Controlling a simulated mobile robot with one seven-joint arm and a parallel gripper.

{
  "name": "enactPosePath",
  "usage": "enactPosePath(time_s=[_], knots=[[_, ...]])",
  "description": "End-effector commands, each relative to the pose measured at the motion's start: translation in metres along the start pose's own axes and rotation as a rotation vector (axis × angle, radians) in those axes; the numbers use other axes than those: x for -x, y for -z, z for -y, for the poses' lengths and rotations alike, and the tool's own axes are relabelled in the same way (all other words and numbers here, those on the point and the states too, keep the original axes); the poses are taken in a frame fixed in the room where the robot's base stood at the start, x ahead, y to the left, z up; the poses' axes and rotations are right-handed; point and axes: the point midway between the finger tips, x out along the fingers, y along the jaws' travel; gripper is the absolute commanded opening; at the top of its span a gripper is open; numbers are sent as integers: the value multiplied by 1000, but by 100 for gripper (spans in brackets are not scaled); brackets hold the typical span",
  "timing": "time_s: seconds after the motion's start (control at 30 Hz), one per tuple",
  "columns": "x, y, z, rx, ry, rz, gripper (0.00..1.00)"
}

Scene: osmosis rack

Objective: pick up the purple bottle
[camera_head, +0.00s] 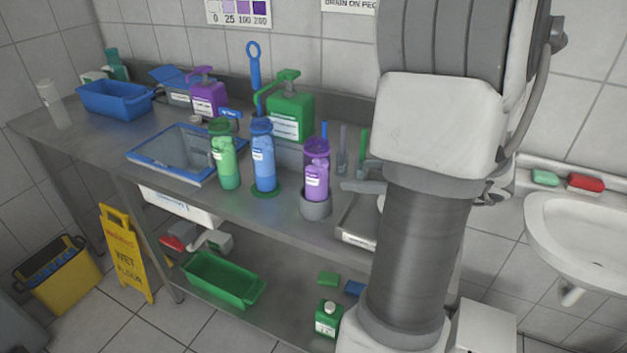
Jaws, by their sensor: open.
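The purple bottle (316,172) stands upright on the steel counter with its base in a short grey round holder (316,205). It has a darker purple top and a white label. A green bottle (224,160) and a blue bottle (263,158) stand to its left. My arm fills the picture's right middle, in front of the counter. I cannot make out my gripper; the arm may hide it. A small grey part (362,186) shows just right of the purple bottle, and I cannot tell what it belongs to.
Behind the bottles stand a green pump container (291,112) and a purple pump container (208,97). A blue-rimmed basin (150,168) lies left. Thin upright tools (343,150) stand close behind the purple bottle. A white sink (585,225) is at right. The counter's front strip is partly clear.

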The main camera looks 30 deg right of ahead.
Motion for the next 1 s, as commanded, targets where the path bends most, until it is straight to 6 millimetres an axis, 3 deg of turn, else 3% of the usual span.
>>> enactPosePath(time_s=[0.4, 0.67, 1.0], knots=[[-90, 2, -3, 3, -9, -2, 100], [-110, 2, -2, 3, -5, -2, 100], [-155, 8, -1, 6, -8, -3, 100]])
